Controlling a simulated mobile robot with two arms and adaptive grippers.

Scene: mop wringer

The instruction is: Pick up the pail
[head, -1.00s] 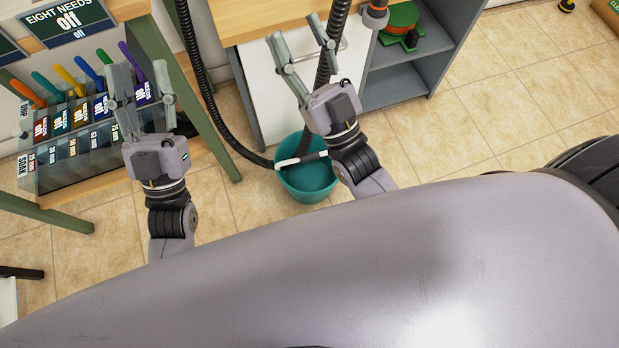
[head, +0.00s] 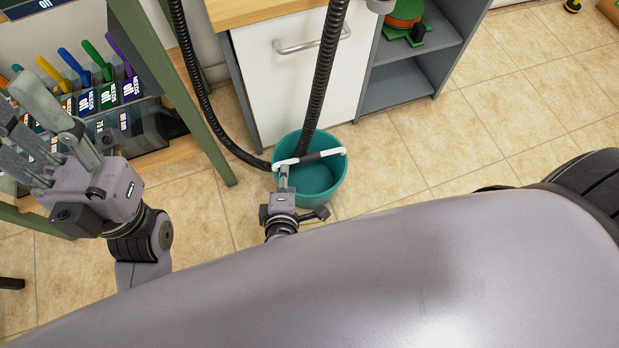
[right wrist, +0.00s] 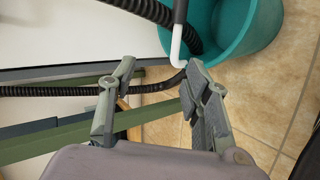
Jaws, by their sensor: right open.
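The teal pail (head: 325,183) stands on the tiled floor in front of the white cabinet, with its white handle with a dark middle grip (head: 308,158) across the top. It also shows in the right wrist view (right wrist: 262,22), where the white end of its handle (right wrist: 178,46) lies just beyond my fingertips. My right gripper (head: 284,180) is at the pail's near left side, close to the handle. Its fingers (right wrist: 160,76) are spread and hold nothing. My left gripper (head: 20,115) is open and empty, raised in front of the tool rack at the left.
The cabinet (head: 290,85) with a bar handle stands behind. A green table leg (head: 185,110) is at the left. Tiled floor (head: 430,140) is clear at the right.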

